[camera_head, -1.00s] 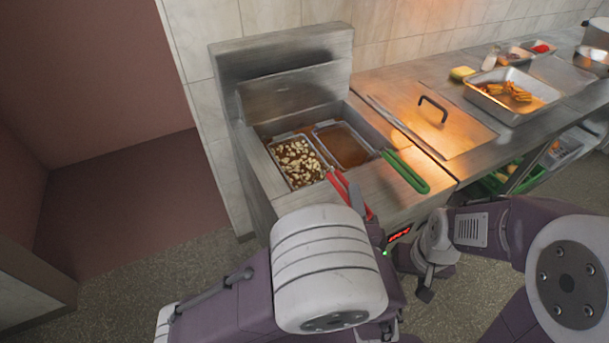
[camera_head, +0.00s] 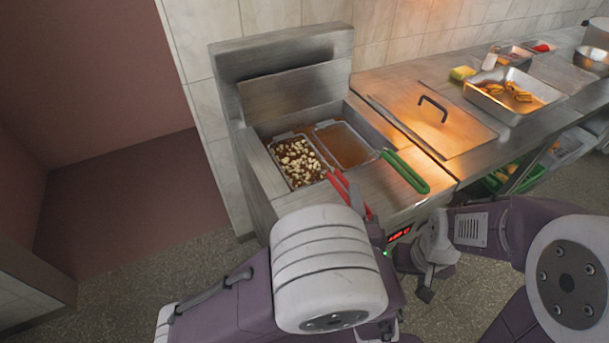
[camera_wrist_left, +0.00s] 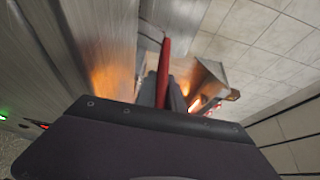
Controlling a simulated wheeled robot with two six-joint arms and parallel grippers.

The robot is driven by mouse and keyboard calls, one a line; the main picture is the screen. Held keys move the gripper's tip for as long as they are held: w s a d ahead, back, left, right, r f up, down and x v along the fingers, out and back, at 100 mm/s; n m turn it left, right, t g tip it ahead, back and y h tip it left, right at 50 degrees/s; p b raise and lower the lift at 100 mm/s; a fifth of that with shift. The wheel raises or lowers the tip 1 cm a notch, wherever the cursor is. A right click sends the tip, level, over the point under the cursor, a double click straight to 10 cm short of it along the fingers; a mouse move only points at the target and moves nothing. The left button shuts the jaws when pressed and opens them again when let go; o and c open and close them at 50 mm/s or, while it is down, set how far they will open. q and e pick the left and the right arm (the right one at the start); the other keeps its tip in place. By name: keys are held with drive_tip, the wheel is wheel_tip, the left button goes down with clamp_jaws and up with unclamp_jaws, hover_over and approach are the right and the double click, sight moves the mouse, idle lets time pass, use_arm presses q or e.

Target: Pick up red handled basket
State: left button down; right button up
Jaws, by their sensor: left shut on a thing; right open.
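The red handled basket (camera_head: 297,162) holds pale chunks and sits in the left side of the fryer well. Its red handle (camera_head: 348,194) slopes toward me over the fryer's front edge. My left gripper (camera_wrist_left: 165,88) is shut on the red handle (camera_wrist_left: 164,62), which stands up between its fingers in the left wrist view. In the head view my white left wrist hides most of this gripper. My right gripper (camera_head: 427,290) is open and empty, low in front of the fryer, partly hidden by its own arm.
A second basket (camera_head: 346,146) with a green handle (camera_head: 405,172) sits close on the right. The steel fryer (camera_head: 268,205) has a tall back panel. A lidded counter (camera_head: 432,112) with a metal tray (camera_head: 513,92) of food is to the right. Floor at left is clear.

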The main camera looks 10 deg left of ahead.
idle(0.7)
use_arm(q)
wheel_tip(320, 180, up, 10)
drive_tip(key=shift+r+p, duration=0.1)
drive_tip(key=shift+p, duration=0.9)
wheel_tip(320, 180, up, 14)
drive_tip(key=p, duration=0.9)
drive_tip(key=shift+r, duration=0.2)
